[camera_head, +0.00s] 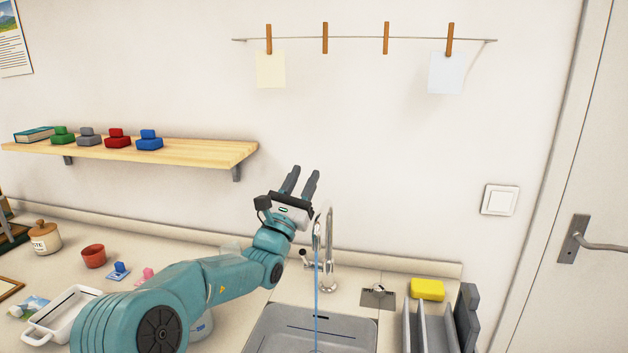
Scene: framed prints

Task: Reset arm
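My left gripper (301,184) is raised in front of the wall, just above and left of the faucet (329,255). Its two dark fingers point up and stand apart, with nothing between them. My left arm (225,283) comes in from the lower left and reaches over the counter. My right gripper is not in view.
Water runs from the faucet into the sink (270,330). A wooden shelf (200,152) with coloured blocks is on the wall at left. A white tray (45,328) and a red cup (93,256) are on the counter. A yellow sponge (427,289) lies right of the sink.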

